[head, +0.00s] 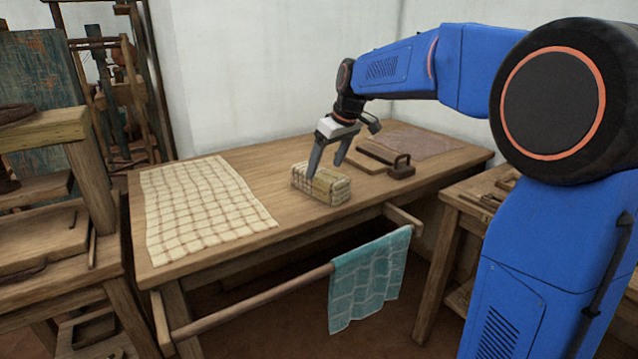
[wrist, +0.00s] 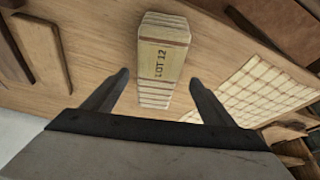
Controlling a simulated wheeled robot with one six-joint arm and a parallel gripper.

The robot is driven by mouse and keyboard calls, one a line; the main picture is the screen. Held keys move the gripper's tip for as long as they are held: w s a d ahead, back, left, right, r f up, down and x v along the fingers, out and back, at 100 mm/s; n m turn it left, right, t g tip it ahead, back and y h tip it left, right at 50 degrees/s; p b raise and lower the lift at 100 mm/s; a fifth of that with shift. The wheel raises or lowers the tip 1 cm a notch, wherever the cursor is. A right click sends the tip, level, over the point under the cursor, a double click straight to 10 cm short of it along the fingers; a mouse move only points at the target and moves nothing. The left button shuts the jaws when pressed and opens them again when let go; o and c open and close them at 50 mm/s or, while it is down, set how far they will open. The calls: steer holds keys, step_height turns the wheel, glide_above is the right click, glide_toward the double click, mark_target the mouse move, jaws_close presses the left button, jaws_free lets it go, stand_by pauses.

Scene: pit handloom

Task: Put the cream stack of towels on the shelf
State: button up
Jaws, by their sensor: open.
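The cream stack of towels (head: 322,184) lies on the wooden table (head: 240,163), near its middle front edge. It has a tan band, which reads "LOT 12" in the wrist view (wrist: 163,62). My gripper (head: 326,170) is open and empty, pointing down just above and behind the stack. In the wrist view the two fingers (wrist: 158,82) are spread wide, with the near end of the stack seen between them. I cannot tell whether they touch it. No shelf can be made out for certain in these views.
A cream checked cloth (head: 200,205) lies flat on the table's left. A wooden block with a handle (head: 386,160) and a pinkish cloth (head: 425,142) lie at the right. A teal towel (head: 368,278) hangs on a front rail (head: 255,303). Wooden benches stand on both sides.

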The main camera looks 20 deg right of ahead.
mark_target(322, 172)
steer(key=shift+w+x, duration=0.15)
steer(key=shift+x, duration=1.7)
steer(key=shift+w+x, duration=0.1)
steer(key=shift+x, duration=1.75)
steer(key=shift+r, duration=0.15)
steer(key=c, duration=1.3)
steer(key=shift+c, duration=0.2)
steer(key=shift+r, duration=0.1)
